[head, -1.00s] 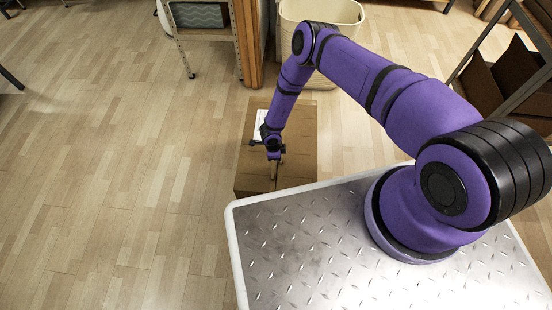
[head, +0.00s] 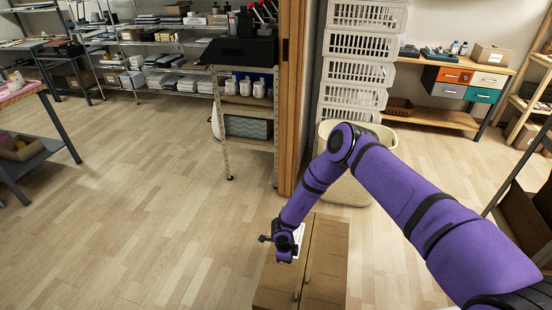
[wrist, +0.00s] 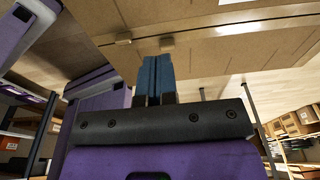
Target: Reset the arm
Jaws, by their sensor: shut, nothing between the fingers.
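My purple arm reaches out from the right in the head view and bends down at its elbow. My gripper (head: 285,258) hangs at its end, in front of a brown cardboard box (head: 325,262) on the floor; I cannot tell the gap between them. In the wrist view the two blue fingers of my gripper (wrist: 156,75) are together with nothing between them.
A cream bin (head: 350,190) stands behind the box, beside a wooden post (head: 291,100). A stack of white crates (head: 360,60) is behind the bin. A metal shelf cart (head: 246,130) stands left of the post.

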